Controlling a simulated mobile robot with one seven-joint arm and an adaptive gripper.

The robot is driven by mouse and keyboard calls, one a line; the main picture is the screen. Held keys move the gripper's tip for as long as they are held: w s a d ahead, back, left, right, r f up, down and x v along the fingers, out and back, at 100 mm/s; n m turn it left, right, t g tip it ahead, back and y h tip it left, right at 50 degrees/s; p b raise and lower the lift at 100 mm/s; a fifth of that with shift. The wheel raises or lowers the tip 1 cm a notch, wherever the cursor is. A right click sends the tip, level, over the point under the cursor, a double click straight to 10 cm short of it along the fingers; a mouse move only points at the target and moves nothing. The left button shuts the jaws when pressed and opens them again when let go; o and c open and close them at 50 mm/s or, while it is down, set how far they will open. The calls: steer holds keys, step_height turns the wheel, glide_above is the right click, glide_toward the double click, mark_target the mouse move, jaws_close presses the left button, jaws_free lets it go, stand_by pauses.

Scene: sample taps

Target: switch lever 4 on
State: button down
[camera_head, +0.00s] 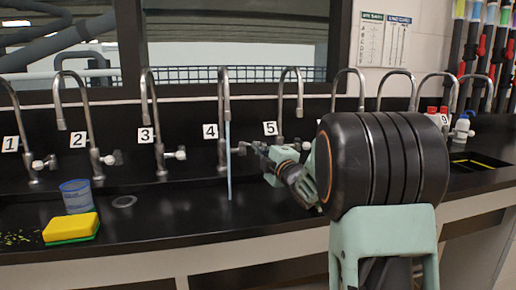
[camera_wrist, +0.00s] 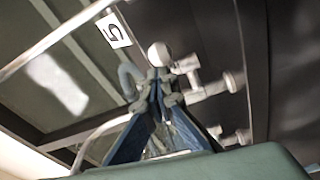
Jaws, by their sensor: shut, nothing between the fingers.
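Tap 4 (camera_head: 222,110) is a grey gooseneck tap, with its white number card (camera_head: 210,131) beside it. A thin pale blue stream (camera_head: 229,170) runs straight down from its spout to the dark basin. Its lever (camera_head: 236,150) is at the right side of the tap body, partly hidden by my gripper. My gripper (camera_head: 250,148) is shut, its tips close to this lever; I cannot tell whether they touch. In the wrist view the shut fingers (camera_wrist: 157,80) are beside a pale round knob (camera_wrist: 159,54); whose it is, I cannot tell.
Taps 1 to 3 are to the left. A blue cup (camera_head: 76,197) and a yellow-green sponge (camera_head: 71,228) are at the front left.

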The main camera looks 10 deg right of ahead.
step_height(320, 180, up, 10)
stand_by(0.6)
steer(key=shift+r, duration=0.1)
